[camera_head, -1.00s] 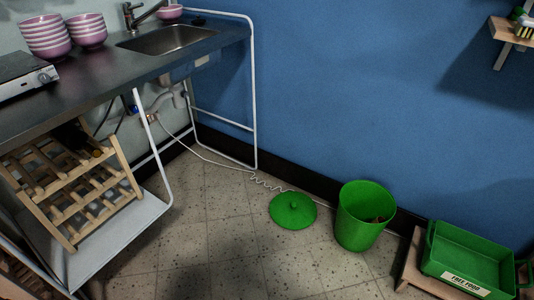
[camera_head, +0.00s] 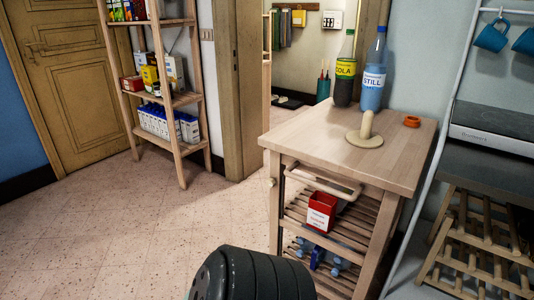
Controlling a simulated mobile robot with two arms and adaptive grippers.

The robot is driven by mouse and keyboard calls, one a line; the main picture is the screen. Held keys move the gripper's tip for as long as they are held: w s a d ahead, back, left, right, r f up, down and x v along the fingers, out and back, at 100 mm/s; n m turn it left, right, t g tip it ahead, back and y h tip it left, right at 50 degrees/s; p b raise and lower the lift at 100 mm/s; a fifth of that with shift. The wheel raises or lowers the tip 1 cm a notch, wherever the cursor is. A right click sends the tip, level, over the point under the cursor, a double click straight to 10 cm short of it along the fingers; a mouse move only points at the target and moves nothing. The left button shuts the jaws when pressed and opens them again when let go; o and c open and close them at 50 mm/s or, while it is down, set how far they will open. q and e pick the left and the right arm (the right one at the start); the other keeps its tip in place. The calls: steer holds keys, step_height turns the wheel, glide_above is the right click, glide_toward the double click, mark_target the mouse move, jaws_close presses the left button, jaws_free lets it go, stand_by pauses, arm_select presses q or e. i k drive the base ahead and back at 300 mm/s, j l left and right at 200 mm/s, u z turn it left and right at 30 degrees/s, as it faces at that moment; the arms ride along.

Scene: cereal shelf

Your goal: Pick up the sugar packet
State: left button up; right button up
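I cannot make out which item is the sugar packet. Several packages stand on a wooden shelf unit (camera_head: 183,101) at the left back. Its middle shelf holds a red box (camera_head: 132,84), a yellow packet (camera_head: 150,77) and a white carton (camera_head: 174,73). Its lower shelf holds a row of blue and white packets (camera_head: 160,122). More boxes (camera_head: 127,10) stand on the top shelf, cut by the picture's upper edge. Neither of my grippers shows.
A wooden trolley (camera_head: 310,136) stands at the right, with a cola bottle (camera_head: 345,72), a still water bottle (camera_head: 374,75) and a paper-roll stand (camera_head: 365,137) on top. A red box (camera_head: 322,211) is on its slatted shelf. The floor (camera_head: 130,225) at left is clear.

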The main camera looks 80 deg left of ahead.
mark_target(322, 207)
steer(key=u, duration=2.05)
